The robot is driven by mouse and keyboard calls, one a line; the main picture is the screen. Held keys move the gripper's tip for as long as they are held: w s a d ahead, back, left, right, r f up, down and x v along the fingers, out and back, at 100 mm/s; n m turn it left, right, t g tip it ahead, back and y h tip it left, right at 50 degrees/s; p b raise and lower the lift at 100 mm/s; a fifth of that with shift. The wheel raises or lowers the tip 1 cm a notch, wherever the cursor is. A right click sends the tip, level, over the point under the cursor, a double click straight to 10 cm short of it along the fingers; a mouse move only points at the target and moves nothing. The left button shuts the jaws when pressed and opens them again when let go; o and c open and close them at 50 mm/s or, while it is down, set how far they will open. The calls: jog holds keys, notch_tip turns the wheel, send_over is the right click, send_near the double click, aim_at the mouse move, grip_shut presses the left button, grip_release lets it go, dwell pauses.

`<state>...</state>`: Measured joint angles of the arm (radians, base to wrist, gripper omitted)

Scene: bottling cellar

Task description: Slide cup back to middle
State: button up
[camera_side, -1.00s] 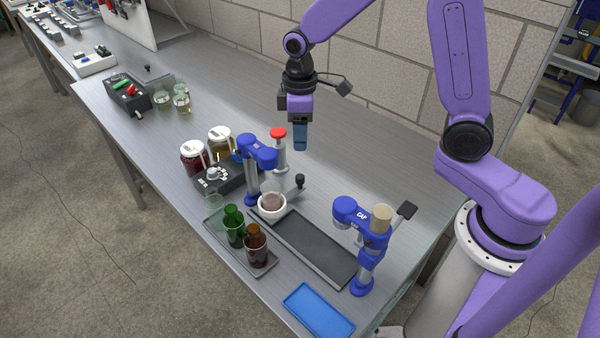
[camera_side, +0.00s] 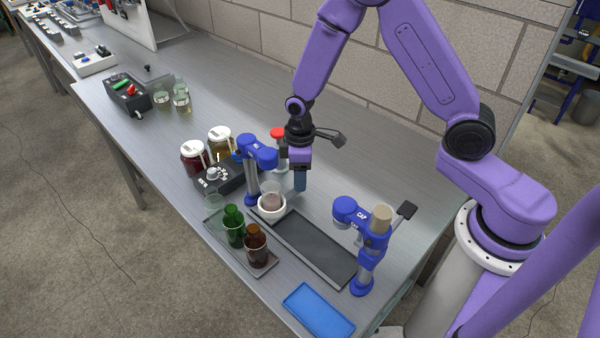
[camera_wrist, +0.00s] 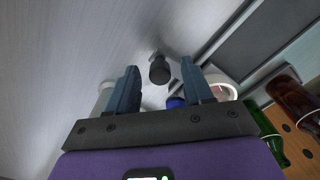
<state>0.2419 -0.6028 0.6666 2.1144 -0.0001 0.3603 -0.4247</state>
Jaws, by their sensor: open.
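The white cup (camera_side: 271,207) sits at the left end of a dark slide track (camera_side: 315,246), beneath the left blue stand, with a clear vessel holding something reddish-brown in it. In the wrist view part of its white rim (camera_wrist: 222,86) shows behind the right finger. A black knob (camera_wrist: 159,71) on a short stem lies between and beyond my fingertips in the wrist view. In the side view my gripper hides it. My gripper (camera_side: 300,184) points down, open and empty, just behind and right of the cup, apart from it.
The left blue stand (camera_side: 251,185) rises close by the cup, with a red-topped post (camera_side: 277,134) behind it. The blue CAP stand (camera_side: 363,270) is at the track's right end. Green (camera_side: 234,226) and brown (camera_side: 256,245) bottles stand in front.

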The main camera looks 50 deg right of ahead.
grip_shut()
jog(key=s, duration=1)
grip_release()
jog(key=shift+r, duration=0.1)
notch_tip(320, 180, up, 17)
jog(key=shift+r, duration=0.15)
dwell(0.9)
jog(key=shift+s, duration=0.15)
jog(key=s+d+n, duration=0.2)
jog(key=s+n, duration=0.1)
jog(key=s, duration=1.3)
jog(key=shift+s+d+r+n, duration=0.2)
jog(key=shift+d+r+n, duration=0.1)
jog(key=shift+d, duration=0.1)
